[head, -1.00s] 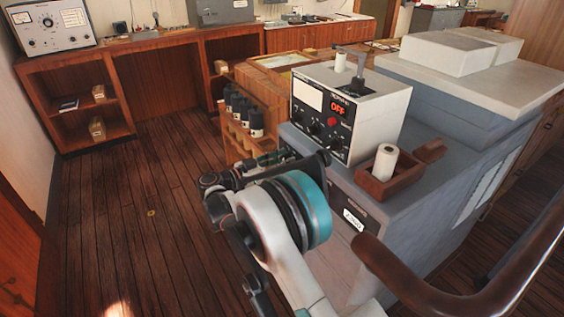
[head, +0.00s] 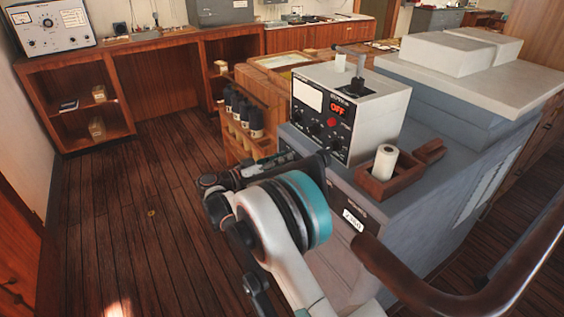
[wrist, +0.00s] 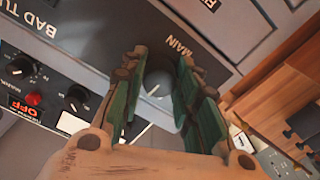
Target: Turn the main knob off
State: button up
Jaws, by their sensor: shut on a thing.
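In the head view the control box (head: 384,123) is white with a dark front panel, dials and a lit red OFF sign (head: 337,109). My arm reaches in front of the cabinet below that box. The main knob is hard to make out in the head view.
The wrist view also shows black knobs (wrist: 77,98), a red button (wrist: 34,99) and a red OFF sign (wrist: 24,108). In the head view, a wooden tray (head: 375,187) with a white roll sits beside the box. A brown handrail (head: 420,290) crosses the front right.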

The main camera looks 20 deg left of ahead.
jog(key=n, duration=0.7)
jog(key=shift+n, duration=0.3)
dwell(0.4)
jog(key=o, duration=1.1)
jog(key=v, duration=1.2)
